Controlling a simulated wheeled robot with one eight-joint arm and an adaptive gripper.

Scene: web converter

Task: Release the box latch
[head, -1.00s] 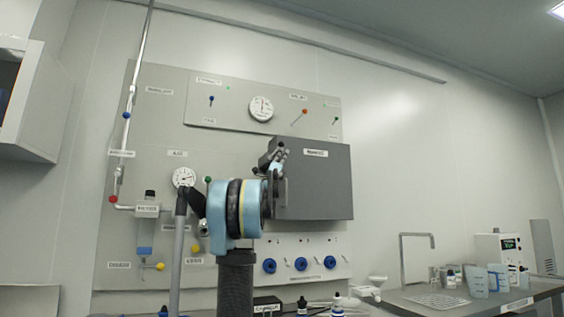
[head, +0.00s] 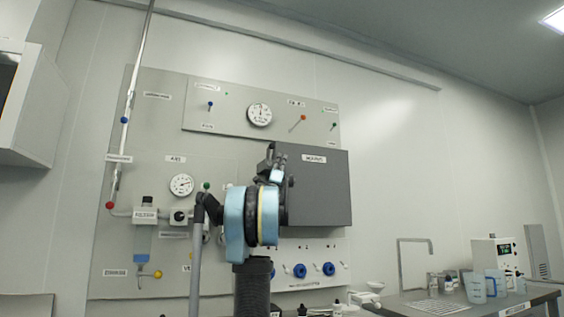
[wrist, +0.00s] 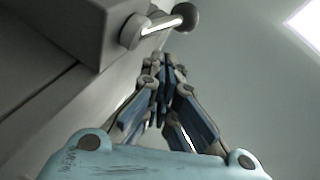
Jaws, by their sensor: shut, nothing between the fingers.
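The dark grey box (head: 318,190) is mounted on the wall panel, behind and to the right of my arm in the head view. In the wrist view its grey body (wrist: 45,50) fills the upper left. The latch (wrist: 155,26), a round base with a pale metal lever ending in a round knob, sticks out from the box there. My gripper (wrist: 163,62) is shut and empty, its fingertips just below the latch in the picture; I cannot tell whether they touch it. In the head view my gripper (head: 272,157) is at the box's upper left corner, and I cannot make out the latch.
The wall panel (head: 215,145) carries gauges, small coloured knobs and several blue valves (head: 300,270) below the box. A vertical pipe (head: 125,130) runs at left. A bench (head: 465,303) with beakers stands at lower right. The wall right of the box is clear.

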